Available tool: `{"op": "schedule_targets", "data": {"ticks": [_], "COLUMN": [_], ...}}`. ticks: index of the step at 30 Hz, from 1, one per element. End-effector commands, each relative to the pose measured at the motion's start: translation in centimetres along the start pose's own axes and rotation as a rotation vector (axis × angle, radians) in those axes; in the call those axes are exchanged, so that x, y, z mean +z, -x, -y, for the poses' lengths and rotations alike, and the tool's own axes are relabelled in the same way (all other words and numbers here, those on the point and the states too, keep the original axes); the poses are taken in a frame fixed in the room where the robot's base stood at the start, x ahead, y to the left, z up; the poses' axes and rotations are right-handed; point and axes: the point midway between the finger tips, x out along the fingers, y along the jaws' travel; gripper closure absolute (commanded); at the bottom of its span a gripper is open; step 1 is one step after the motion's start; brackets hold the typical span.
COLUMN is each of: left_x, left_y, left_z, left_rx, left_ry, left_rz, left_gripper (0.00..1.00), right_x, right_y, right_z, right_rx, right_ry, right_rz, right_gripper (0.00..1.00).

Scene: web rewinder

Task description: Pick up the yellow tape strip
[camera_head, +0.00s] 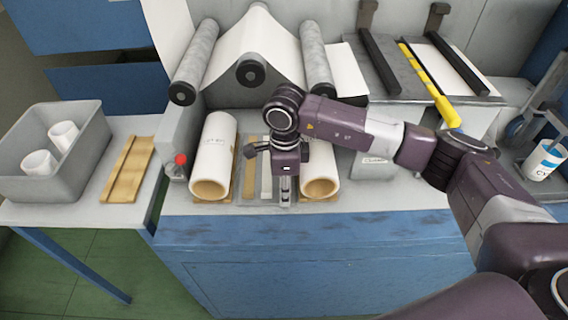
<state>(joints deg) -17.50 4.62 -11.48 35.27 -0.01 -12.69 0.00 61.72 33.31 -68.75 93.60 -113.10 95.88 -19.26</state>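A long yellow strip (428,82) lies slantwise along the grey board at the upper right, with its wider near end by my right arm's elbow. I take it to be the tape strip. My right gripper (286,200) points down over the front of the machine bench, between two white rolls. It is well left of and nearer than the yellow strip. Its fingers look small and close together, and I cannot tell whether they are open or shut. My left gripper does not show.
A white roll (213,157) and a partly hidden white roll (321,178) flank my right gripper. A red button (181,159) stands to the left. A grey bin (88,150) with white cores and a wooden piece (129,168) are on the left table. A white cup (543,160) is far right.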

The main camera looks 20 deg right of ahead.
Motion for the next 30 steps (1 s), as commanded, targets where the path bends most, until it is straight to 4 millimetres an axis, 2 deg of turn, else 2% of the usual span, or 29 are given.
{"op": "schedule_targets", "data": {"ticks": [3, 6, 12, 19, 30], "left_x": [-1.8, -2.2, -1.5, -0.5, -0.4], "left_y": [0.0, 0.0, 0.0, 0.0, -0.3], "left_z": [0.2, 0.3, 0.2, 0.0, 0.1], "left_rx": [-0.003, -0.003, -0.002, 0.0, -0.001], "left_ry": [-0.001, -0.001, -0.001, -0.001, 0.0], "left_rz": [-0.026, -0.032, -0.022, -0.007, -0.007], "left_gripper": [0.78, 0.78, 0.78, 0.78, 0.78], "right_x": [0.0, 0.0, 0.0, 0.0, 0.1], "right_y": [-0.1, -0.1, -0.1, 0.0, 0.7], "right_z": [0.0, 0.0, 0.0, 0.0, 0.1], "right_rx": [-0.001, -0.001, 0.0, 0.0, -0.001], "right_ry": [0.001, 0.001, 0.001, 0.001, 0.001], "right_rz": [0.001, 0.001, 0.001, 0.001, 0.003], "right_gripper": [0.78, 0.79, 1.0, 1.0, 1.0]}}
